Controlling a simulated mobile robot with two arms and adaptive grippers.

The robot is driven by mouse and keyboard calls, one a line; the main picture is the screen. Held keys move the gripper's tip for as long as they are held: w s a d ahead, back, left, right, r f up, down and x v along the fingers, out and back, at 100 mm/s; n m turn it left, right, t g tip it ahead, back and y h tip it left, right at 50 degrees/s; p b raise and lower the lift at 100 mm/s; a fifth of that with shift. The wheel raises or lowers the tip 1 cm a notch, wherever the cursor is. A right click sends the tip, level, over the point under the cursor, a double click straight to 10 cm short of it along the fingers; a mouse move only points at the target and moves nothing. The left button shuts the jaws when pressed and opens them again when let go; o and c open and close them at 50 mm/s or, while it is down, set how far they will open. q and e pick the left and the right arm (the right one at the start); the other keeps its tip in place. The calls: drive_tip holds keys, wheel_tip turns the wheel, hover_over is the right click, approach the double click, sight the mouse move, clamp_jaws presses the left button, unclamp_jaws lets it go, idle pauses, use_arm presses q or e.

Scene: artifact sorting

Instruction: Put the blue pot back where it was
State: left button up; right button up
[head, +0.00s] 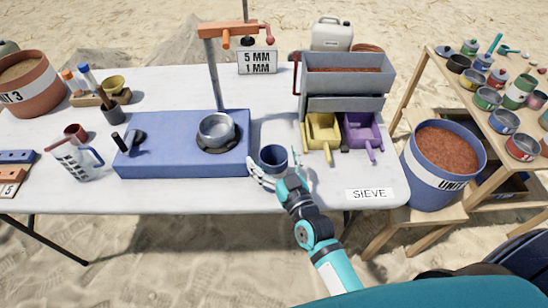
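A small blue pot (273,157) with a dark inside is upright at the front edge of the white table, just right of the blue box-shaped stand. My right gripper (277,166) is at the pot, with one finger along its lower left side and the other at its right side. I cannot tell whether the fingers press on it or whether it rests on the table. My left gripper is not in view.
A metal pan (217,130) sits on the blue stand (170,160). To the right are the sieve box (345,103), a yellow scoop bin (322,130), a purple one (361,128) and a SIEVE label (369,194). A side table at far right holds several small pots.

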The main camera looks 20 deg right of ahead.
drive_tip(key=shift+r, duration=0.2)
drive_tip(key=shift+s+f, duration=0.15)
drive_tip(key=shift+s, duration=0.15)
drive_tip(key=s+d+b, duration=0.1)
drive_tip(key=s, duration=1)
drive_tip(key=shift+s, duration=0.2)
drive_tip(key=shift+d, duration=0.1)
idle(0.5)
